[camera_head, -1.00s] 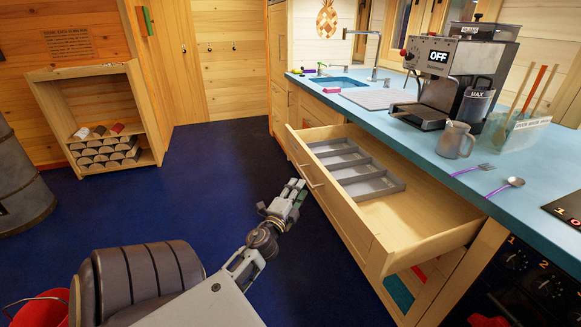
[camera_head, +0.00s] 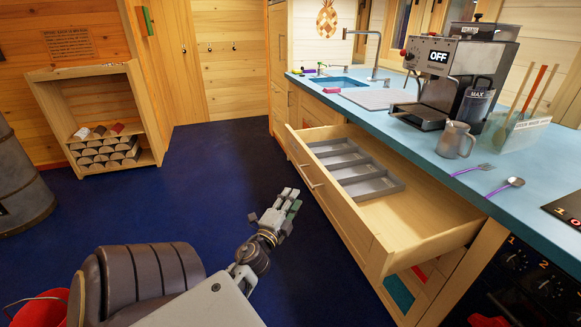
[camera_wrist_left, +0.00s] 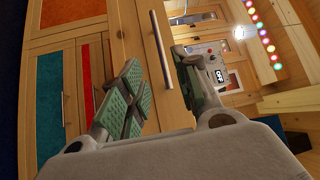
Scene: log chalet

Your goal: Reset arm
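My left gripper (camera_head: 288,203) is held in the air over the dark blue floor, to the left of the open drawer (camera_head: 378,235) and apart from it. In the left wrist view its two green-padded fingers stand apart with a gap between them (camera_wrist_left: 158,62), and nothing is held. The wooden drawer front and its long bar handle (camera_wrist_left: 162,50) show beyond the fingers. My right gripper is in neither view.
The drawer juts out from under the blue counter (camera_head: 455,178) and holds a grey divided tray (camera_head: 372,187). A fork (camera_head: 474,169), a spoon (camera_head: 507,186), a metal mug (camera_head: 455,141) and a coffee machine (camera_head: 440,90) are on the counter. The floor (camera_head: 215,170) left of the drawer is clear.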

